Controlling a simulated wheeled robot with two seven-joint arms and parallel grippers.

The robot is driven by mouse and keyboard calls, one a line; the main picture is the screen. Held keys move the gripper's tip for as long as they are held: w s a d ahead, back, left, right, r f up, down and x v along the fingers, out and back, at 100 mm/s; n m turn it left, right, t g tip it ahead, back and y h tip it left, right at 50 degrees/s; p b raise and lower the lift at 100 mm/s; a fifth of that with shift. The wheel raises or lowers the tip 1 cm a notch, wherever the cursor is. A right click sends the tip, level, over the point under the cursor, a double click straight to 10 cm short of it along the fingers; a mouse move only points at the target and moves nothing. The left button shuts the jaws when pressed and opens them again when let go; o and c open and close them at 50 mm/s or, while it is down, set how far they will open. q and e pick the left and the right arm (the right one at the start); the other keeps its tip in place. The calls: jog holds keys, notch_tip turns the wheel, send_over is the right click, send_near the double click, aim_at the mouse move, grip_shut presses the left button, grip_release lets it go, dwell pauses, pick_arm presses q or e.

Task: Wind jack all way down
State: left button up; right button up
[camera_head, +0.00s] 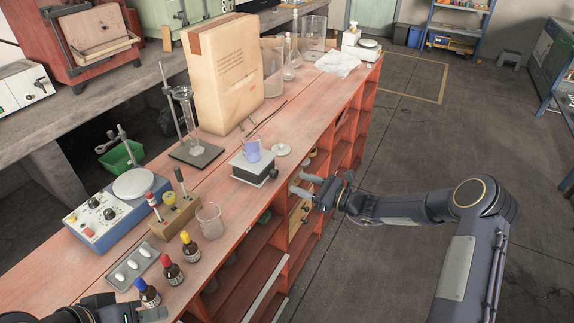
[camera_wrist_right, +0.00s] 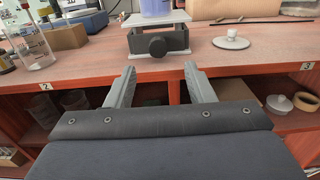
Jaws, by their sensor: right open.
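In the right wrist view the jack (camera_wrist_right: 178,38) shows a dark round knob (camera_wrist_right: 157,46) facing me. My right gripper (camera_head: 306,185) is open and empty at the bench's front edge. In the wrist view its fingers (camera_wrist_right: 158,82) point toward the knob, apart from it. My left gripper (camera_head: 152,313) is only partly in view at the bottom left; its fingers' opening is unclear.
An empty beaker (camera_head: 209,219), dropper bottles (camera_head: 189,246), a wooden block (camera_head: 176,215) and a blue hotplate (camera_head: 117,209) stand to the left. Open shelves lie below the bench edge.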

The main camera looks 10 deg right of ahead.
aim_at(277, 174)
jog(key=shift+m, duration=0.8)
jog(key=p+x, duration=0.3)
jog(key=x, duration=0.4)
jog(key=shift+w+a+p, duration=0.1)
jog(key=shift+a+p, duration=0.2)
jog(key=shift+a, duration=0.15)
pick_arm(q)
jog(key=r, duration=0.5)
jog(key=shift+w+a+r, duration=0.2)
jog(key=shift+a+r, duration=0.05)
jog(key=shift+r, duration=0.1)
